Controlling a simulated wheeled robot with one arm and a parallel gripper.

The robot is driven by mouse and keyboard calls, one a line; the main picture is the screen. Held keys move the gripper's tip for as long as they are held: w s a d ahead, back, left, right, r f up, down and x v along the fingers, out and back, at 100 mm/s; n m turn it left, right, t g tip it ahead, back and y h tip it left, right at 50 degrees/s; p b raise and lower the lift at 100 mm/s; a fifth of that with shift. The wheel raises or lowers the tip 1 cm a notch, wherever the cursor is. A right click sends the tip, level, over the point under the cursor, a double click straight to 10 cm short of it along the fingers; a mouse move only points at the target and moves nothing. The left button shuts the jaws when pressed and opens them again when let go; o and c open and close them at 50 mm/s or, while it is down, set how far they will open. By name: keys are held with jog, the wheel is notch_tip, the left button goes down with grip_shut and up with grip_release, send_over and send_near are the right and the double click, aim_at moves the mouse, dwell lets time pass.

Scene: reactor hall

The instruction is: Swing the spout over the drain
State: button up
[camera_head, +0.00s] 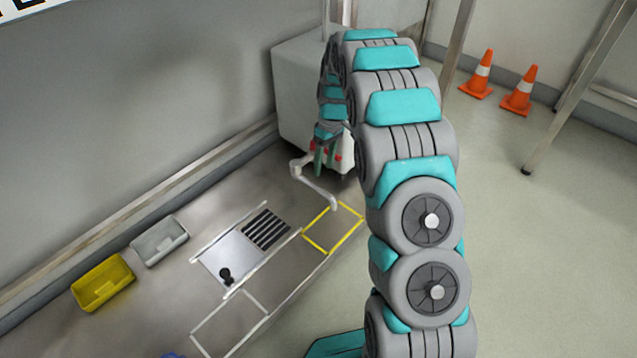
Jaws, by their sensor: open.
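The spout (318,187) is a pale bent pipe at the foot of a grey cabinet. It reaches down and right, and its tip appears over the yellow outlined square. A metal plate (221,255) lies to its left, with a black slotted grate (267,230) at one end and a small black knob-like piece (226,275) at the other. The grate looks like the drain, apart from the spout tip in the picture. My gripper (325,160) is open, just above and right of the spout's bend. Its fingers are small, and I cannot tell whether they touch the spout.
The yellow outlined square (346,239) is right of the grate. A yellow bin (103,283) and a grey bin (159,241) stand at left by the wall. The grey cabinet (293,85) stands behind my arm. Two orange cones (478,80) (520,95) and a table leg (545,135) are at right.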

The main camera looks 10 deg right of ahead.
aim_at(319, 188)
jog(key=f, duration=0.2)
jog(key=a+f, duration=0.1)
jog(key=f, duration=0.2)
jog(key=f+b, duration=0.1)
jog(key=f, duration=0.2)
jog(key=shift+s+a, duration=0.15)
jog(key=shift+s, duration=0.1)
grip_shut()
dwell(1.2)
